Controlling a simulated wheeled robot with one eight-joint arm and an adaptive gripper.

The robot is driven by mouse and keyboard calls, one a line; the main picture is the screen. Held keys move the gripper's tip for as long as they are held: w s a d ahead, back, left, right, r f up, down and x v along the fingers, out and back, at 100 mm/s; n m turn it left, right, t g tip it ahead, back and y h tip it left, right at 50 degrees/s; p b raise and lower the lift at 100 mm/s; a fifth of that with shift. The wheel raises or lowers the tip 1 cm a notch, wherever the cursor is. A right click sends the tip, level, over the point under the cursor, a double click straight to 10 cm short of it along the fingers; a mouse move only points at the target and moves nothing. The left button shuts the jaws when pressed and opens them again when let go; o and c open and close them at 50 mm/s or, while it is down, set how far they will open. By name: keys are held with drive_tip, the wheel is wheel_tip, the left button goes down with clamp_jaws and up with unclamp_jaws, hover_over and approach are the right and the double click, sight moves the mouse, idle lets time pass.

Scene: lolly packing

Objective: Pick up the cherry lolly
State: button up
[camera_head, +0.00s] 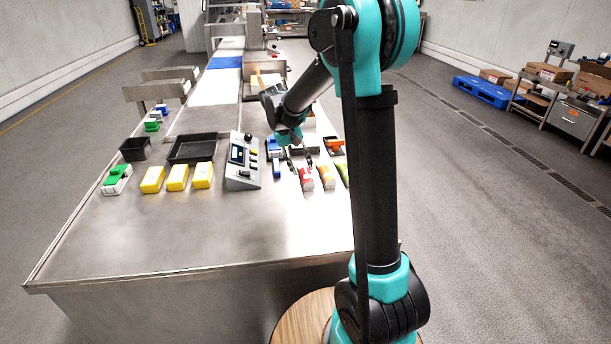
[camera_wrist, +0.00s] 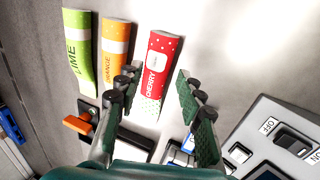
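The cherry lolly (camera_wrist: 157,75) is a red, white-dotted packet with a green dotted end, marked CHERRY. It lies flat on the steel table in the wrist view and also shows in the head view (camera_head: 306,181). My gripper (camera_wrist: 155,78) is open, one finger on each side of the packet in the picture, and nothing is held. I cannot tell whether the fingers touch it or how far above it they are. In the head view my gripper (camera_head: 293,160) is just behind the cherry lolly.
The orange lolly (camera_wrist: 115,50) and the lime lolly (camera_wrist: 79,48) lie in a row left of the cherry lolly. A control box (camera_head: 242,163) with switches stands close on the other side. An orange-handled tool (camera_wrist: 78,125) lies near my fingers. Yellow blocks (camera_head: 177,177) and black trays (camera_head: 192,149) stand further left.

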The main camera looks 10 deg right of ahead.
sight(306, 176)
drive_tip(key=x, duration=0.5)
drive_tip(key=shift+s+d, duration=0.1)
drive_tip(key=shift+s, duration=0.05)
drive_tip(key=c, duration=0.9)
drive_tip(key=shift+o, duration=0.2)
drive_tip(key=shift+r, duration=0.1)
